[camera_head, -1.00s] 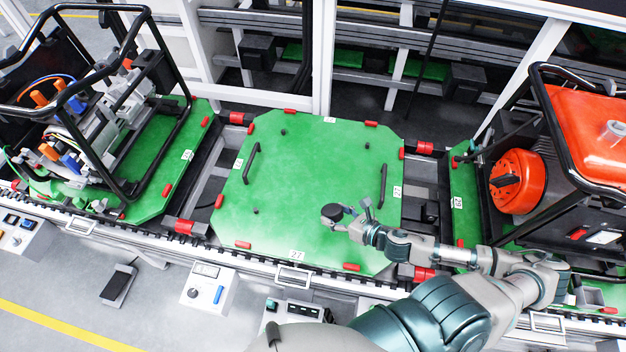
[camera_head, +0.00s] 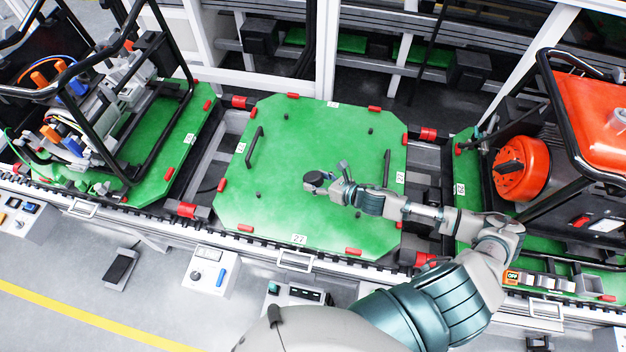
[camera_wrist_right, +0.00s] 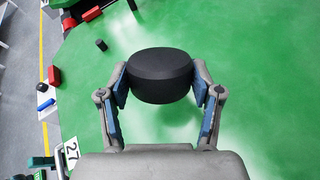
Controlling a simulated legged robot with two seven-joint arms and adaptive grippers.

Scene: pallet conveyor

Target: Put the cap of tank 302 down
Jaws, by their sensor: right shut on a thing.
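The black round cap (camera_head: 314,180) is held in my right gripper (camera_head: 329,182) over the middle of the green pallet marked 27 (camera_head: 290,222). In the right wrist view the cap (camera_wrist_right: 160,76) sits between both fingers of the gripper (camera_wrist_right: 162,88), which touch its sides. The pallet (camera_wrist_right: 240,45) lies below; I cannot tell how high the cap is above it. The tank with the orange top (camera_head: 592,100) stands on the pallet at the right; its number is not readable. My left gripper is not in view.
Pallet 27 has a black handle on each side, the left one (camera_head: 254,147) clear of my arm. Small black pegs (camera_head: 258,195) stand on it. A framed machine (camera_head: 105,95) stands on the left pallet. Control boxes (camera_head: 211,270) line the front edge. Most of pallet 27 is bare.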

